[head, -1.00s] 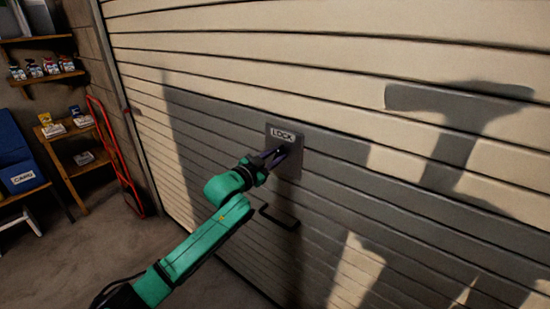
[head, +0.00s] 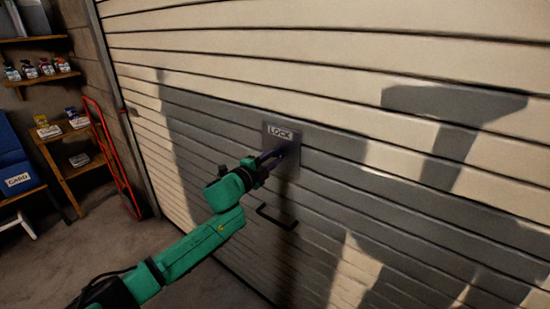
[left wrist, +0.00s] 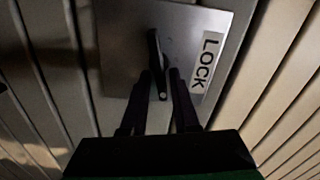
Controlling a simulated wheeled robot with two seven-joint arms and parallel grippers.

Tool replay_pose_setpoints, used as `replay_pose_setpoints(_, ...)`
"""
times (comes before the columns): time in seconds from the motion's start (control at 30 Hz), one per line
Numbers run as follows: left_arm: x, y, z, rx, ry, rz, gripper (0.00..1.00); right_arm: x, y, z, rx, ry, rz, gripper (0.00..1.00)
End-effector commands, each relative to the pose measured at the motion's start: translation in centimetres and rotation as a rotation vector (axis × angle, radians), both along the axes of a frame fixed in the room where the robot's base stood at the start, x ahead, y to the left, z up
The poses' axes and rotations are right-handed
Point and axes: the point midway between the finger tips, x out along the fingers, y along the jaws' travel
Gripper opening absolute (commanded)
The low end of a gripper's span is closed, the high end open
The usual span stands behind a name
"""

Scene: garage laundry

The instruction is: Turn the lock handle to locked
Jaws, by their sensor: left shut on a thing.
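The lock plate (head: 284,140) is a grey metal square with a white LOCK label, fixed to the garage door. It also fills the upper middle of the left wrist view (left wrist: 125,45). The dark lock handle (left wrist: 156,55) is a short bar standing out from the plate, between my finger ends. My left gripper (head: 275,156) reaches the plate from the lower left. In the left wrist view its two dark fingers (left wrist: 161,80) stand on either side of the handle and are shut on it. The fingers hide part of the handle in the head view. My right gripper is not in view.
A black pull handle (head: 277,217) sits on the garage door (head: 330,60) below the plate. Wooden shelves (head: 70,140), a red hand truck (head: 112,155) and a blue bin (head: 12,150) stand at the left. The floor (head: 200,285) beside my left arm is clear.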

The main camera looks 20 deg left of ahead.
Motion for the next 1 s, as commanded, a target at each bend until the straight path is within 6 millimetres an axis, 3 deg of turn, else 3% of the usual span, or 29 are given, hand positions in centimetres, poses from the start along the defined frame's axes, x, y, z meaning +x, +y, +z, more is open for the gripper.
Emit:
replay_pose_setpoints(0.4, 0.01, 0.05, -0.52, 0.186, -0.069, 0.002, 0.0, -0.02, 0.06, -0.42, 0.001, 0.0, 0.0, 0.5)
replay_pose_setpoints(0.93, 0.01, 0.07, -0.47, 0.208, -0.079, 0.002, 0.0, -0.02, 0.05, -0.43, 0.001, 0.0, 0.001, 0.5)
replay_pose_setpoints(0.97, 0.01, 0.07, -0.47, 0.208, -0.079, 0.002, 0.36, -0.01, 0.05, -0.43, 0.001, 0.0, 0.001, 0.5)
replay_pose_setpoints(1.0, 0.0, 0.06, -0.46, 0.208, -0.079, 0.002, 0.45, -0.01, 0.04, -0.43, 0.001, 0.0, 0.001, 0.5)
